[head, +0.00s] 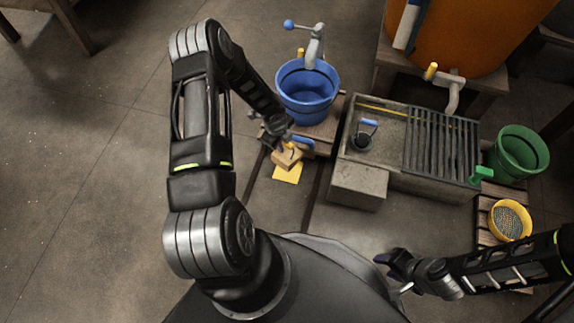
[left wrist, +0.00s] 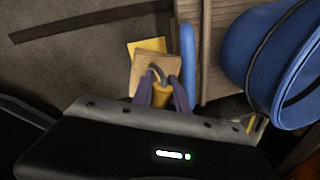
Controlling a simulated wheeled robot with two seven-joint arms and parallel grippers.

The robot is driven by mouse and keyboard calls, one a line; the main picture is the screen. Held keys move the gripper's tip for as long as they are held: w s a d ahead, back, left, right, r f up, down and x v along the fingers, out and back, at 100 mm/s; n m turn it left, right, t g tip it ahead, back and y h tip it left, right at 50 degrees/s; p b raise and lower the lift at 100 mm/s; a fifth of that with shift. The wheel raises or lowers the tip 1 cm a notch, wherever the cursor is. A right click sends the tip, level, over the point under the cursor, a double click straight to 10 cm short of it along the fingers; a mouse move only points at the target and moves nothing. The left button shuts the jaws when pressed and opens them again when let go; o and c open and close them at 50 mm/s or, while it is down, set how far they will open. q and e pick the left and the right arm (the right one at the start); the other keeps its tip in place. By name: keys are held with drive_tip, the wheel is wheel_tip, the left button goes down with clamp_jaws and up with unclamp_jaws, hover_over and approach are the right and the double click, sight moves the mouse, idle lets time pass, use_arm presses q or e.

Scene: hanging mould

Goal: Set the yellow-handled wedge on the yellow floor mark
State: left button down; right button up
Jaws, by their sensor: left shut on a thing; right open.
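The wooden wedge (head: 286,159) is at my left gripper (head: 287,147), over or on the near part of the floor by the yellow floor mark (head: 287,175). In the left wrist view, my left gripper (left wrist: 162,90) is shut on the wedge's yellow handle (left wrist: 161,94). The wedge's tan body (left wrist: 146,66) covers part of the yellow mark (left wrist: 150,46). I cannot tell whether the wedge touches the floor. My right gripper (head: 393,270) is open and empty at the lower right, far from the wedge.
A blue bucket (head: 308,95) stands on a wooden platform under a tap, just beyond the wedge. A blue bar (head: 301,141) lies along the platform's near edge. A stone trough (head: 359,185) with a grate is to the right. Open floor (head: 90,150) lies left.

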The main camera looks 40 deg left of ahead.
sight(283, 158)
use_arm(q)
wheel_tip(283, 158, down, 6)
drive_tip(key=shift+r+b, duration=0.2)
drive_tip(key=shift+b, duration=0.85)
drive_tip(key=shift+f, duration=0.1)
drive_tip(key=shift+f+b, duration=0.85)
drive_tip(key=shift+f, duration=0.95)
drive_tip(key=shift+f, duration=0.15)
drive_tip(key=c, duration=1.3)
unclamp_jaws()
